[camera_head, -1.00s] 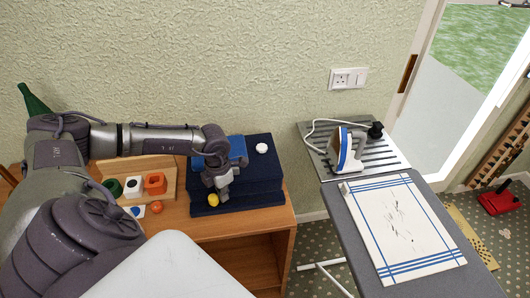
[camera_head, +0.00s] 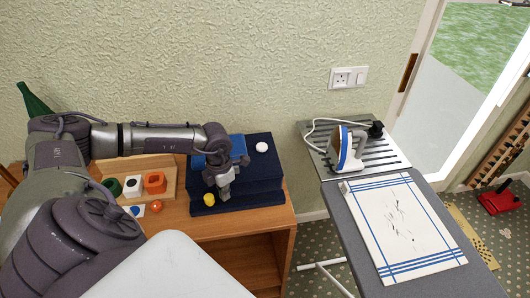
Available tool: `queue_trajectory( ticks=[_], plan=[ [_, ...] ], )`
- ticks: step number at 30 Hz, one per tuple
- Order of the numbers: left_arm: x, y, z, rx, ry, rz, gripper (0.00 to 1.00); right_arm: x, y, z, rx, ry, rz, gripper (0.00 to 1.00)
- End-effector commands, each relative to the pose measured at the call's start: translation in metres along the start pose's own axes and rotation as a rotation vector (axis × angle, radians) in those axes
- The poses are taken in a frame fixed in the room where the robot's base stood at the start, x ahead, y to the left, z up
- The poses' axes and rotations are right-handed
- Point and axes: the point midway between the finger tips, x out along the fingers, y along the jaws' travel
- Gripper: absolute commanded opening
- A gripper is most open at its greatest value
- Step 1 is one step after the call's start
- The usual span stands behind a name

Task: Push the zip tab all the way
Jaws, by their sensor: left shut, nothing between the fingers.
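A dark navy stepped block or case (camera_head: 262,184) stands on the wooden cabinet, with a lighter blue panel (camera_head: 237,147) on its top. A small yellow piece (camera_head: 209,199) shows at its front left, close beside my left gripper. I cannot tell whether this piece is the zip tab; no zip track can be made out. My left gripper (camera_head: 225,194) is shut and empty, pointing down at the front of the navy block. Whether its tips touch anything cannot be told. The gripper and wrist hide part of the blue panel. My right gripper is not in view.
A white ball-like knob (camera_head: 262,147) sits on the navy block. A wooden tray (camera_head: 165,167) with coloured shapes and an orange ball (camera_head: 157,206) lie to the left. At right, an iron (camera_head: 348,150) rests by an ironing board (camera_head: 355,245) with a cloth.

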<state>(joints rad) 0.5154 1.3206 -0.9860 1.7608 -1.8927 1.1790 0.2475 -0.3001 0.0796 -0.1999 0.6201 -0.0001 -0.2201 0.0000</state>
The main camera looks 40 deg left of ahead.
Motion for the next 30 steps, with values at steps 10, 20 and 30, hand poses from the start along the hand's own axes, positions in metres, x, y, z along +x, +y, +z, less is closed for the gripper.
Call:
queue_trajectory(
  ticks=[10,20,30],
  plan=[
    [-0.028,0.0,0.0,0.0,-0.001,0.0,0.0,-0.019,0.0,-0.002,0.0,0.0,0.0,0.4],
    [-0.054,0.0,0.0,-0.001,-0.001,0.0,0.0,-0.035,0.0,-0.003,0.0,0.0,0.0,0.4],
    [-0.07,0.0,0.0,0.0,0.0,0.0,0.0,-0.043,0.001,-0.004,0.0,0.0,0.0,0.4]
  ],
)
